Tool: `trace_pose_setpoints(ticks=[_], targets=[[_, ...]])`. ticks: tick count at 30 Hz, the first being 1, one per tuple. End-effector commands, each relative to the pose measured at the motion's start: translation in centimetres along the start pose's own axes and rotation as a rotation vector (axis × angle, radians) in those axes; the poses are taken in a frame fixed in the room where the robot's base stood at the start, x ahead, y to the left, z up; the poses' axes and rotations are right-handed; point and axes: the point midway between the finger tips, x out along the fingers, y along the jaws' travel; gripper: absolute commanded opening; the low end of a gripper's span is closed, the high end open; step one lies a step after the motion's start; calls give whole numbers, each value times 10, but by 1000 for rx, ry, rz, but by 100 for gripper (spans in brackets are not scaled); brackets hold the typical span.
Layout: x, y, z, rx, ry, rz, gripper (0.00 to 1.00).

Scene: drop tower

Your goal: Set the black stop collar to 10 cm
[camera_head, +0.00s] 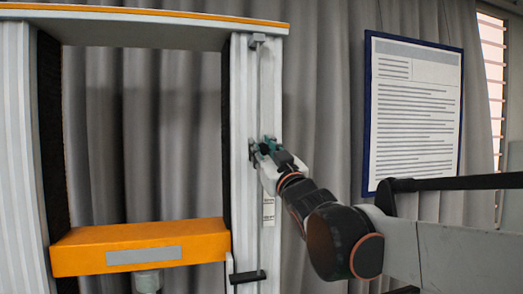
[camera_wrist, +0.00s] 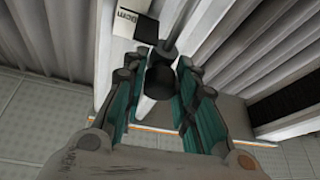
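The black stop collar (camera_wrist: 160,74) sits on a thin vertical rod (camera_head: 261,90) at the front of the tower's right column. My gripper (camera_head: 264,146) is at the rod, above a white scale label (camera_head: 268,210) in the head view. In the wrist view my gripper (camera_wrist: 158,82) has its teal-padded fingers on both sides of the collar, with visible gaps between pads and collar. It looks open. The wrist view shows part of a label (camera_wrist: 130,20) with text ending in "cm"; its full number is not clear. In the head view the fingers mostly hide the collar.
An orange drop beam (camera_head: 200,232) spans the columns low down. Small dark brackets hold the rod at top (camera_head: 258,40) and bottom (camera_head: 248,276). The tower's top plate (camera_head: 150,22) is above. A framed sheet (camera_head: 415,110) hangs at the right, before grey curtains.

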Motion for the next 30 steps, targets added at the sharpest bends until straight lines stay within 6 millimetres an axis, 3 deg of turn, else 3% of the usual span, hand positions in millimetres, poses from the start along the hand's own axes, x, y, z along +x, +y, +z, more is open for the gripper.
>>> trace_pose_setpoints(ticks=[11, 24, 30], targets=[[-4, -2, 10, 0, 0, 0, 0], [-35, -15, 84, 0, 0, -1, 0], [-38, -16, 93, 0, 0, 0, 0]])
